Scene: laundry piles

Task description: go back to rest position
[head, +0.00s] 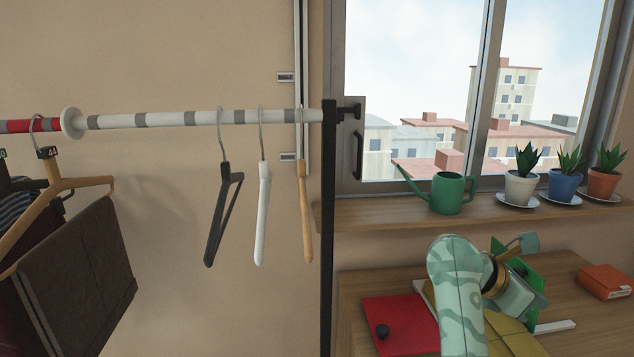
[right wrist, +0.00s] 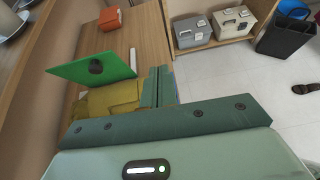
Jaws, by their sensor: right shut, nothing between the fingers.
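My right arm (head: 458,285) reaches up over the wooden table at the lower right of the head view. My right gripper (right wrist: 162,78) is shut and empty, with its fingers together in the right wrist view. It is above the table, close in the picture to a green panel with a black knob (right wrist: 85,70) and a yellow piece (right wrist: 110,102). In the head view my wrist partly hides the green panel (head: 498,249). My left arm and gripper are not in view.
The wooden table (head: 375,285) bears a red panel (head: 410,320) and an orange box (head: 605,281). A clothes rail (head: 180,118) holds several hangers at left. A green watering can (head: 447,193) and potted plants stand on the sill.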

